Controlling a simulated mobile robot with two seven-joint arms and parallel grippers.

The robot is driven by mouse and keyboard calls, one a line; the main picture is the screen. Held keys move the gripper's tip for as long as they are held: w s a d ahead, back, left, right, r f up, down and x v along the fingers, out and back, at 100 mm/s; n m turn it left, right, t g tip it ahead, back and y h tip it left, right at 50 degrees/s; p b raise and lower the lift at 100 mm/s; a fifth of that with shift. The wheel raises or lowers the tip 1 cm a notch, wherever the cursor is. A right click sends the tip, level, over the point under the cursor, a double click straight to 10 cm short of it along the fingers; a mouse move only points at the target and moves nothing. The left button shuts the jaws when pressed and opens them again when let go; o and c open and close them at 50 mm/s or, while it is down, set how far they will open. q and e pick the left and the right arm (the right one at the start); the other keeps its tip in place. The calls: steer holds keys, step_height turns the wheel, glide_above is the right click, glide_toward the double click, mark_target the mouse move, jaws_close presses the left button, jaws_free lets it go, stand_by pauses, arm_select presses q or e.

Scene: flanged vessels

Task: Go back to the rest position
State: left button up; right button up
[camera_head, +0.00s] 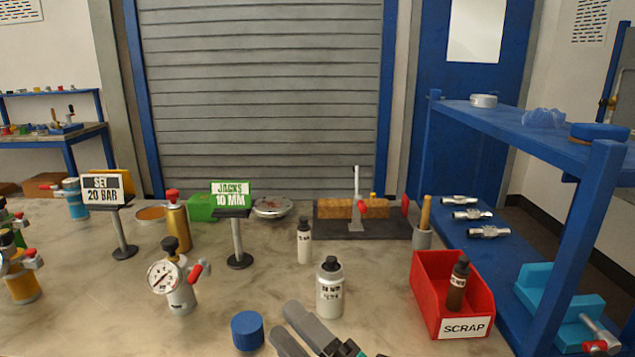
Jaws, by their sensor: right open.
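My right gripper (286,322) shows at the bottom edge, low in the middle of the picture. Its two grey fingers point up and left and are apart, with nothing visible between them. A blue cap (247,331) sits on the bench just left of the fingertips, apart from them. A white bottle with a black cap (330,289) stands upright just beyond the fingers. My left gripper is out of the picture.
A red SCRAP bin (440,292) holding a brown bottle (458,284) stands at the right. A gauge vessel (176,284), two sign stands and a smaller bottle (304,241) stand on the bench (385,285). A blue shelf (545,140) rises at the right.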

steer(key=s+d+f+m+t+h, duration=0.1)
steer(key=s+d+f+m+h, duration=0.1)
steer(key=d+f+m+h, duration=1.2)
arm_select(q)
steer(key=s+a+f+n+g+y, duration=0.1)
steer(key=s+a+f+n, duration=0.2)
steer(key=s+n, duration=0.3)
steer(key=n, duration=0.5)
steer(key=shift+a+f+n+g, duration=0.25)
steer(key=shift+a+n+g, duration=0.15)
arm_select(e)
steer(key=s+d+f+m+g+h, duration=0.1)
steer(key=s+d+f+m+g, duration=0.4)
steer(key=f, duration=0.8)
steer(key=s+d+m, duration=0.2)
steer(key=s+m, duration=0.2)
steer(key=shift+s+f+m, duration=0.2)
steer(key=shift+s+m, duration=0.15)
steer(key=shift+m, duration=0.05)
